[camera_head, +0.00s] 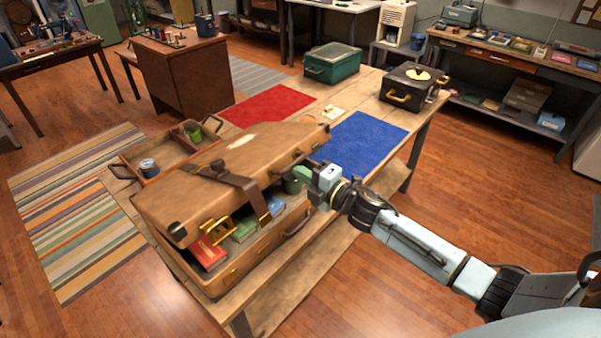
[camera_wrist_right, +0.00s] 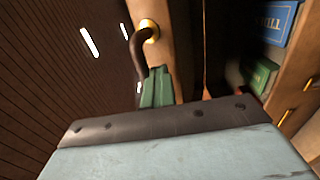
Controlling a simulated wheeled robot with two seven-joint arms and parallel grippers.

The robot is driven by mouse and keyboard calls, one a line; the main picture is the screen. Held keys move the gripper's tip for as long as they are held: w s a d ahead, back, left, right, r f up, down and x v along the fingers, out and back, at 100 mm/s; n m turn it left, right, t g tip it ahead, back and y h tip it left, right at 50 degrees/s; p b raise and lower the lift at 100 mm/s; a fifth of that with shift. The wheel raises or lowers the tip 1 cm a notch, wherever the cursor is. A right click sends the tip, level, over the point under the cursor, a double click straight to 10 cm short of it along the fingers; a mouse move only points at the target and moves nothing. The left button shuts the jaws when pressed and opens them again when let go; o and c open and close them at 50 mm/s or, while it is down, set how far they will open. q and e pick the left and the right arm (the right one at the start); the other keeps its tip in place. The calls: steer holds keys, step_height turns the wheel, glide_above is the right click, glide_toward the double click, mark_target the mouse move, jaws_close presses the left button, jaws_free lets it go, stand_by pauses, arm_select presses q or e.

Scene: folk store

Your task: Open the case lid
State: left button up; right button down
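The brown leather case (camera_head: 258,258) lies on a wooden table, with its lid (camera_head: 180,190) tilted partly up and a dark gap at the front. Red, green and blue items show inside the case; the deeper inside is hidden. My right gripper (camera_head: 303,174) is at the right part of the lid's front edge. In the right wrist view, its green fingers (camera_wrist_right: 157,88) are close together at a dark curved handle (camera_wrist_right: 137,55) with a brass mount, and look shut on it. The fingertips partly hide the contact. My left gripper is not in view.
A wooden tray (camera_head: 145,180) with a tin and a green cup stands behind the case. A red mat (camera_head: 268,105), a blue mat (camera_head: 362,143), a green case (camera_head: 332,66) and a black case (camera_head: 412,84) are farther along the table. The floor to the right is clear.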

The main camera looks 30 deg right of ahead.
steer(key=shift+w+a+r+p, duration=0.1)
steer(key=shift+w+r+p, duration=0.15)
steer(key=shift+r+p, duration=0.35)
steer(key=shift+w+a+r+p, duration=0.1)
steer(key=shift+w+r+p, duration=0.1)
steer(key=shift+r+p, duration=0.35)
steer(key=shift+r, duration=0.1)
steer(key=shift+w+a+r+p, duration=0.1)
steer(key=shift+w+r+p, duration=0.15)
steer(key=shift+r+p, duration=0.25)
steer(key=shift+w+a+r+p, duration=0.1)
steer(key=shift+w+r+p, duration=0.15)
steer(key=shift+r, duration=0.4)
steer(key=shift+w+r, duration=0.15)
steer(key=shift+r, duration=0.1)
steer(key=shift+w+a+r+p, duration=0.15)
steer(key=shift+w+r+p, duration=0.1)
steer(key=shift+r+p, duration=0.2)
steer(key=shift+w+a+r+p, duration=0.1)
steer(key=shift+w+r+p, duration=0.1)
steer(key=shift+r+p, duration=0.2)
steer(key=shift+w+r, duration=0.1)
